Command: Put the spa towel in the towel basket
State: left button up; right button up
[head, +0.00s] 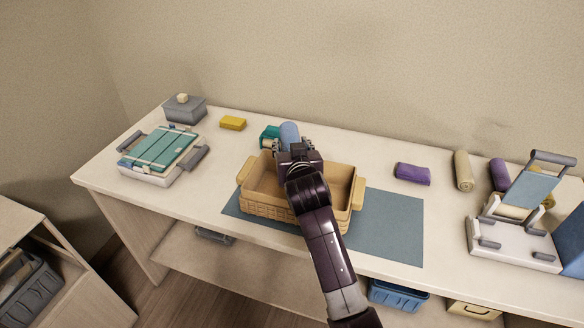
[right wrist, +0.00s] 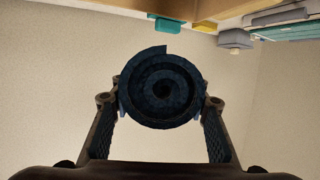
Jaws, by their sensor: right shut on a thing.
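The spa towel, a blue roll (head: 289,133), is in the jaws of my right gripper (head: 293,152). In the right wrist view the roll's spiral end (right wrist: 160,90) faces the camera, dark, with a finger on each side. The towel basket (head: 268,208) is a tan woven box with lighter end handles, standing on a blue-grey mat. In the head view my right gripper and the towel overlap the basket's far rim. The towel looks to be above the basket, but the exact height is hard to tell. My arm hides part of the basket's inside. My left gripper is not in view.
A purple towel (head: 412,174), a beige roll (head: 463,171) and a white stand (head: 512,243) are to the right. The mat (head: 395,232) is bare right of the basket.

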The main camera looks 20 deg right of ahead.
notch_tip(320, 180, down, 8)
jog(key=shift+f+p, duration=0.15)
jog(key=shift+p, duration=0.25)
jog(key=o, duration=1.2)
